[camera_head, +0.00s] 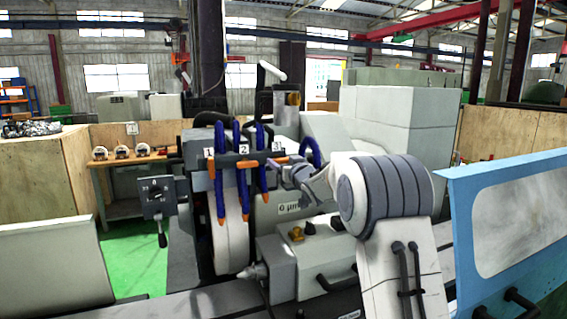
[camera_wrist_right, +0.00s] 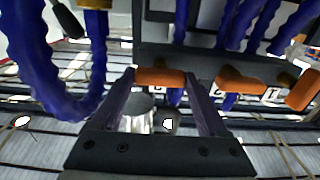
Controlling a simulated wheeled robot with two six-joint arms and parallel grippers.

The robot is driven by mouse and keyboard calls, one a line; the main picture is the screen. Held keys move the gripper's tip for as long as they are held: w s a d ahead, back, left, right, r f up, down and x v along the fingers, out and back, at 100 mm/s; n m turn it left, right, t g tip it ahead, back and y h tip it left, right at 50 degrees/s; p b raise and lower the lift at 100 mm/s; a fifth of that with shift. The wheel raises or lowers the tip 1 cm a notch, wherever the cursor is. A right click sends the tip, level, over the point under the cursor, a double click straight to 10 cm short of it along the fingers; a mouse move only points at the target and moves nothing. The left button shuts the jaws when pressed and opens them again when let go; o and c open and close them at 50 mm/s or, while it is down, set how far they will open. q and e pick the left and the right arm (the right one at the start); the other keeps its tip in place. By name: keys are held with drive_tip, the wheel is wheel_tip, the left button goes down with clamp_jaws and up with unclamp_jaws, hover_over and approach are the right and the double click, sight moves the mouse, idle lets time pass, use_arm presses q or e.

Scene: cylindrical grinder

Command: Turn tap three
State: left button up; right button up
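Three orange taps sit in a row on the grinder's coolant block, with number plates 1, 2 and 3. Tap three (camera_head: 278,160) is the rightmost in the head view, below plate 3. My right gripper (camera_head: 287,172) is right beside it, at the end of my right arm. In the right wrist view, the two fingers of my right gripper (camera_wrist_right: 161,76) are spread apart, with an orange tap handle (camera_wrist_right: 160,77) lying crosswise between their tips. I cannot tell if they touch it. This appears to be tap three. My left gripper is not in view.
Blue hoses with orange nozzles (camera_head: 248,194) hang close to the taps. A second orange tap (camera_wrist_right: 240,84) is just right of the fingers in the wrist view. The grinder's control box (camera_head: 157,196) stands at left, and a blue-framed door (camera_head: 505,230) at right.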

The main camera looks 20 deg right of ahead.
drive_tip(key=c, duration=0.3)
drive_tip(key=n+b, duration=0.2)
drive_tip(key=shift+f+b, duration=0.15)
drive_tip(key=shift+b, duration=0.2)
drive_tip(key=n+b, duration=0.3)
drive_tip(key=n, duration=0.2)
drive_tip(key=n+b, duration=0.3)
drive_tip(key=n, duration=0.2)
drive_tip(key=n+b, duration=0.1)
drive_tip(key=n, duration=0.4)
drive_tip(key=shift+a+n+b, duration=0.1)
drive_tip(key=shift+n+b, duration=0.3)
drive_tip(key=o, duration=1.2)
